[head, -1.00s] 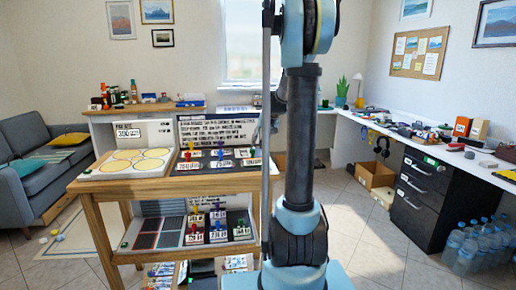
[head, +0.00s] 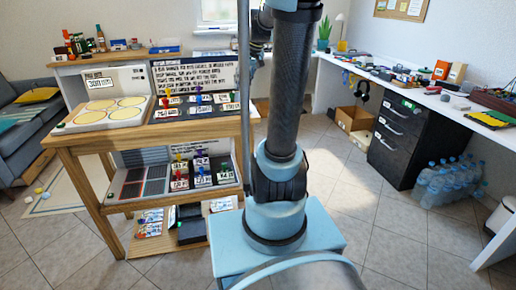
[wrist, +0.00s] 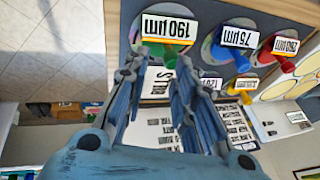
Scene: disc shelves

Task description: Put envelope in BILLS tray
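My gripper (wrist: 160,72) shows in the wrist view with its two blue fingers apart and nothing between them. Its fingers are in front of a disc board, where a green-knobbed disc labelled 190 µm (wrist: 165,28) sits near the fingertips. I cannot tell whether they touch. In the head view the gripper cannot be made out behind my arm. I cannot pick out the envelope or a tray marked BILLS in either view.
A wooden disc shelf (head: 85,143) stands at the left, with papers and a dark box (head: 192,229) low down. A cluttered white desk (head: 400,84), black drawers (head: 408,140), a cardboard box (head: 352,118) and water bottles (head: 447,183) are at the right. Tiled floor is clear between.

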